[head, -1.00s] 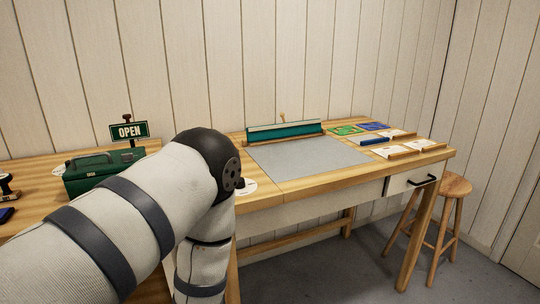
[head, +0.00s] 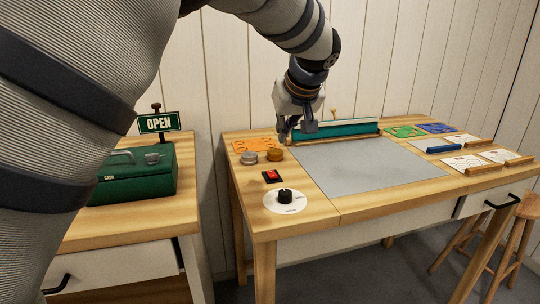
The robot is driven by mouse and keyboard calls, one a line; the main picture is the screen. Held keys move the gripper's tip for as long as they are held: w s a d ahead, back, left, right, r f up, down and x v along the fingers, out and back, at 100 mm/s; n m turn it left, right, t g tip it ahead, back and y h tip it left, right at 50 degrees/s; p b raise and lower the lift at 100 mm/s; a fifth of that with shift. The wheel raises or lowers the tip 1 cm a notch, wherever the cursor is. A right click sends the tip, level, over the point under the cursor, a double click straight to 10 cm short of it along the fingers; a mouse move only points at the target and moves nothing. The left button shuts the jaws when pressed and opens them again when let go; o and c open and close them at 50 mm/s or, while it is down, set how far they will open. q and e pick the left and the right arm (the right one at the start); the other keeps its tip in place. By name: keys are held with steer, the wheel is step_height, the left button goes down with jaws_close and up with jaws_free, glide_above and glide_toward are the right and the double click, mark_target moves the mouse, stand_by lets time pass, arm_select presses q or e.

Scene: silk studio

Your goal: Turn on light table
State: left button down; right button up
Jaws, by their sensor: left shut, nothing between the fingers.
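The light table's grey panel (head: 370,168) is set in the wooden bench top and looks unlit. A red rocker switch (head: 272,176) in a black frame sits on the bench left of the panel. A black knob (head: 285,196) on a white round dial is just in front of the switch. My left gripper (head: 297,134) is shut and empty, pointing down above the back left part of the bench, behind the switch and apart from it. My right gripper is not in view.
A silver and an amber round piece (head: 275,155) and an orange sheet (head: 254,145) lie behind the switch. A green cash box (head: 130,177) and OPEN sign (head: 160,123) stand on the left counter. Cards lie at right.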

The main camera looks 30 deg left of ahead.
arm_select(q)
steer(key=b, duration=0.1)
glide_above(272, 171)
steer(key=s+d, duration=0.2)
step_height(272, 171, down, 8)
steer(key=shift+w+f, duration=0.15)
steer(key=shift+d+f, duration=0.2)
steer(key=shift+f, duration=1.35)
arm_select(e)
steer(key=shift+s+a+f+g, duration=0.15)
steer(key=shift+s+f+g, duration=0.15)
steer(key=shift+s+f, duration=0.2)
